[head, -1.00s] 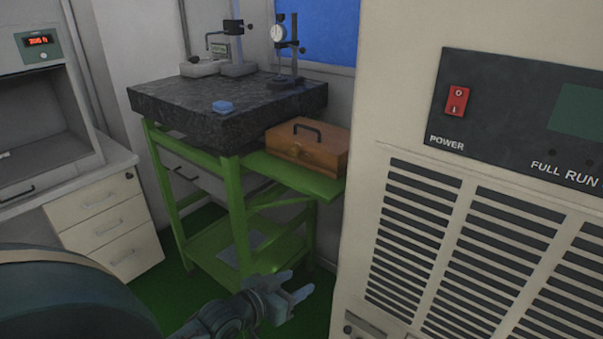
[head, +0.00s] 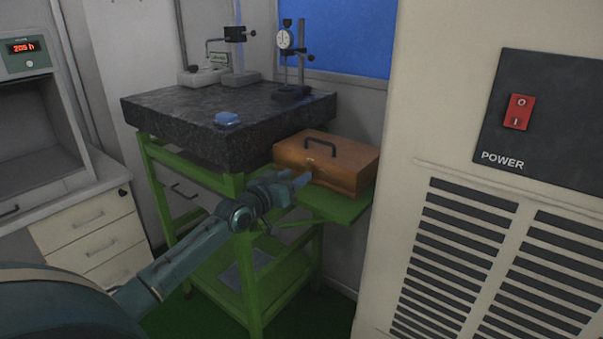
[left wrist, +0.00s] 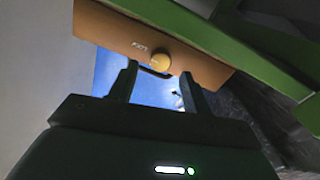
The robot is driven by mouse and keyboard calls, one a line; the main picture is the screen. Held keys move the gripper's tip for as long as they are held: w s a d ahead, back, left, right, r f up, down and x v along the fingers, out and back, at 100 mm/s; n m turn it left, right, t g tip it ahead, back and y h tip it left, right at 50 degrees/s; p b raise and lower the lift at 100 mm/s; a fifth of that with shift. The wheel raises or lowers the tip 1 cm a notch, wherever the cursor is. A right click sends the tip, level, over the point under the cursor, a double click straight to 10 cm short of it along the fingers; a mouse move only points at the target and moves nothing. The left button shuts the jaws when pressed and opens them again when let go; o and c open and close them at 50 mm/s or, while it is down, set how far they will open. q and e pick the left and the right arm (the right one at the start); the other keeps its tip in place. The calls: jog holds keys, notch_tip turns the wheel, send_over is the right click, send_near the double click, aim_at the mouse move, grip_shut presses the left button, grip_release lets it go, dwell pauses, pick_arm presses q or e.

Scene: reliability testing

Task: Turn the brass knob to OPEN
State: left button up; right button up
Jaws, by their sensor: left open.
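An orange-brown wooden box (head: 345,158) with a dark handle on its lid sits on a green side shelf (head: 345,207). My left gripper (head: 298,180) is at the front of the box in the head view and seems to cover the knob there. In the left wrist view its open fingers (left wrist: 158,70) stand either side of the knob's line, with a gap visible; I cannot tell any contact. My right gripper is not in view.
A dark granite slab (head: 180,110) on the green stand carries gauge stands and a small blue block (head: 227,119). A tall beige cabinet (head: 440,120) with a red power switch rises close to the right of the box. Drawers (head: 90,225) stand at left.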

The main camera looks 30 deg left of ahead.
aim_at(304, 170)
pick_arm(q)
jog(key=w, duration=0.3)
jog(key=shift+d, duration=0.1)
jog(key=shift+w, duration=0.4)
jog(key=shift+c, duration=0.8)
jog(key=c, duration=0.8)
jog(key=shift+c, duration=0.2)
